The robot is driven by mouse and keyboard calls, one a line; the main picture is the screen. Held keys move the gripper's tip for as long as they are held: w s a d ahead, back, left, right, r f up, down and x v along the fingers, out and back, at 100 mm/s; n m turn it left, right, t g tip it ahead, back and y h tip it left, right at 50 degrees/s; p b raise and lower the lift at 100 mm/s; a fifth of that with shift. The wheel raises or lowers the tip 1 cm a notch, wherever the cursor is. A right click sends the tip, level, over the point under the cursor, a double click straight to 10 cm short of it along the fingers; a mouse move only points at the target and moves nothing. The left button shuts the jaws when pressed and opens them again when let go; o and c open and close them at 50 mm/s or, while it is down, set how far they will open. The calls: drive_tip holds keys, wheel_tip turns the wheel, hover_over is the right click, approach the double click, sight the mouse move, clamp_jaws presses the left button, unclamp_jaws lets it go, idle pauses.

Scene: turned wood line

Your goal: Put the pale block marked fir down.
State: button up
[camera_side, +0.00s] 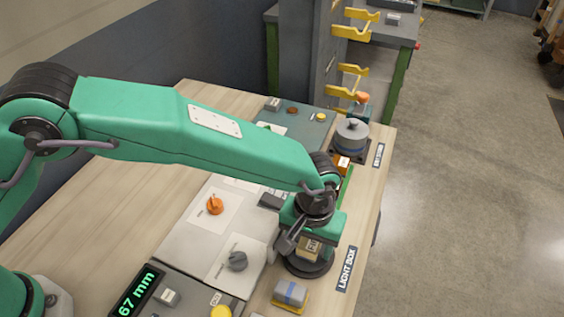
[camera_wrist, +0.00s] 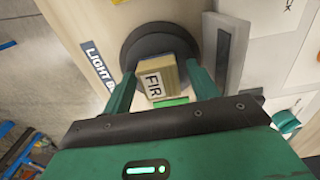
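The pale block marked FIR (camera_wrist: 157,82) sits between the two fingers of my gripper (camera_wrist: 161,72) in the wrist view, its label facing the camera. Behind it is a dark round base (camera_wrist: 135,48). In the side view the block (camera_side: 308,248) shows low under my gripper (camera_side: 303,240), over the same dark round base (camera_side: 308,268). The fingers are close on both sides of the block, but I cannot tell whether they press on it. Whether the block's underside touches the base is hidden.
A LIGHT BOX label (camera_side: 346,269) lies near the table's right edge. A grey knob (camera_side: 237,261) and an orange knob (camera_side: 215,205) are to the left. A grey round weight (camera_side: 352,135) stands behind.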

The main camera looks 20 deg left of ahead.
sight(309, 243)
wheel_tip(309, 243, up, 12)
drive_tip(key=shift+r, duration=0.2)
idle(0.7)
idle(0.5)
